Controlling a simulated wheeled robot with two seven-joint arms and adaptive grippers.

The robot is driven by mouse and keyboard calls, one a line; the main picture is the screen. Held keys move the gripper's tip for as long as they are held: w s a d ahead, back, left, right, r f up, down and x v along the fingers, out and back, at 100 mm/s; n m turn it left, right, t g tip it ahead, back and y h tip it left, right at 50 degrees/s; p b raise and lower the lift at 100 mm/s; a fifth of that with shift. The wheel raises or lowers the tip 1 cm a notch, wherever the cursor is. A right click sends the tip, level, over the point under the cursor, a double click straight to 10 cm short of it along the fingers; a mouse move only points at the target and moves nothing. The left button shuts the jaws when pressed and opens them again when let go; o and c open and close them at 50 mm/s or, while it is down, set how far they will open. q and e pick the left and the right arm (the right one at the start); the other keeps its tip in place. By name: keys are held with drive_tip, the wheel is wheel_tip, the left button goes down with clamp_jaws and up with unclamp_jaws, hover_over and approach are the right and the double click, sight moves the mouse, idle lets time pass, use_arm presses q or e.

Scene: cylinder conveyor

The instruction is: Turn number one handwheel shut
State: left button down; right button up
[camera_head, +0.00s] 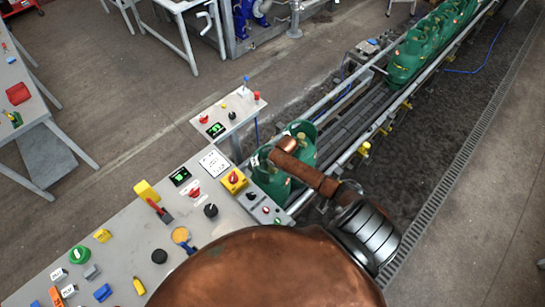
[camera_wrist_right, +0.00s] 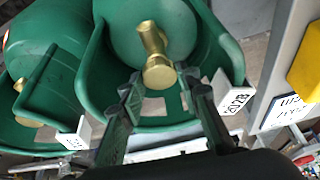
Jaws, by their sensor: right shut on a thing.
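Two green gas cylinders stand side by side at the near end of the conveyor, the nearer one (camera_head: 268,182) next to the panel and the other (camera_head: 303,130) just behind. In the right wrist view, the cylinder in front of me (camera_wrist_right: 110,60) has a brass valve (camera_wrist_right: 150,37) with a round brass handwheel (camera_wrist_right: 158,74) inside its green collar. My right gripper (camera_wrist_right: 160,86) has its dark fingers on either side of this handwheel, shut on it. In the head view my copper-coloured right arm hides the gripper. My left gripper is not in view.
A control panel (camera_head: 130,235) with buttons and knobs lies close on the left. A smaller panel (camera_head: 230,110) stands behind it. More green cylinders (camera_head: 408,62) stand farther up the conveyor (camera_head: 352,122). White tags (camera_wrist_right: 232,94) hang by the collars. Open floor (camera_head: 130,110) lies at left.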

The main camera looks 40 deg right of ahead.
drive_tip(key=shift+a+m+h+p, duration=0.1)
drive_tip(key=shift+m+h+p, duration=0.4)
drive_tip(key=shift+m+p, duration=0.6)
drive_tip(key=o, duration=1.2)
drive_tip(key=shift+c, duration=0.2)
drive_tip(key=shift+r, duration=0.15)
drive_tip(key=v, duration=1.1)
drive_tip(key=shift+s+r, duration=0.2)
drive_tip(key=shift+r, duration=0.1)
drive_tip(key=shift+a, duration=0.1)
drive_tip(key=shift+f, duration=0.1)
